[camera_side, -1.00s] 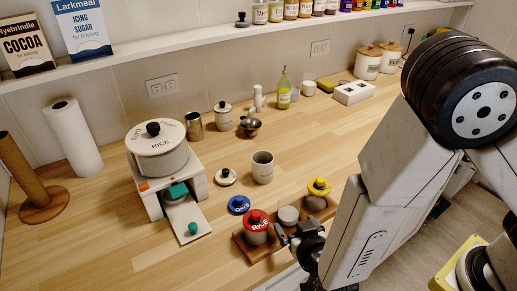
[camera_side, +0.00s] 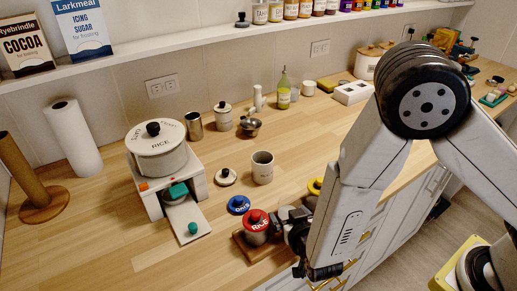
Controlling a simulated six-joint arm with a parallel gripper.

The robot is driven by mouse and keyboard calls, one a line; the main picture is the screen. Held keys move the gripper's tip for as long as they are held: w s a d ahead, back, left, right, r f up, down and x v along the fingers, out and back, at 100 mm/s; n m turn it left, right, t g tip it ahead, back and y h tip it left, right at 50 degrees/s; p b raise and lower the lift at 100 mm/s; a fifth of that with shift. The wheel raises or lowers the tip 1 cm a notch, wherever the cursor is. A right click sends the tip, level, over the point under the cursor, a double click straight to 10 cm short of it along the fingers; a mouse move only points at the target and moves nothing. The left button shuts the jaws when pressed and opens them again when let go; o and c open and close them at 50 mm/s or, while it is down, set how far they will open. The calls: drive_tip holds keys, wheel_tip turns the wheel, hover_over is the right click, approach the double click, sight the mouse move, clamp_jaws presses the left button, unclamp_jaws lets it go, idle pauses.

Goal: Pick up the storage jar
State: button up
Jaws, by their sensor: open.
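Several jars could be the storage jar, and I cannot tell which one is meant. A small jar with a red lid (camera_side: 256,217) stands upright on a wooden board (camera_side: 247,247) near the counter's front edge. A pale, low jar (camera_side: 284,212) is just behind it, partly hidden by my gripper. A yellow lid (camera_side: 315,185) shows behind my arm. A large white jar marked RICE (camera_side: 160,158) sits on a white stand. An open grey jar (camera_side: 262,168) stands mid-counter. My gripper (camera_side: 290,232) is open, right beside the red-lidded jar; contact cannot be told.
A blue lid (camera_side: 239,204) and a white lid with black knob (camera_side: 226,177) lie on the counter. The white stand (camera_side: 199,184) has a tray in front. The left front counter is clear.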

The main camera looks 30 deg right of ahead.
drive_tip(key=shift+c, duration=0.2)
drive_tip(key=c, duration=1.2)
drive_tip(key=shift+r, duration=5)
drive_tip(key=shift+r, duration=0.1)
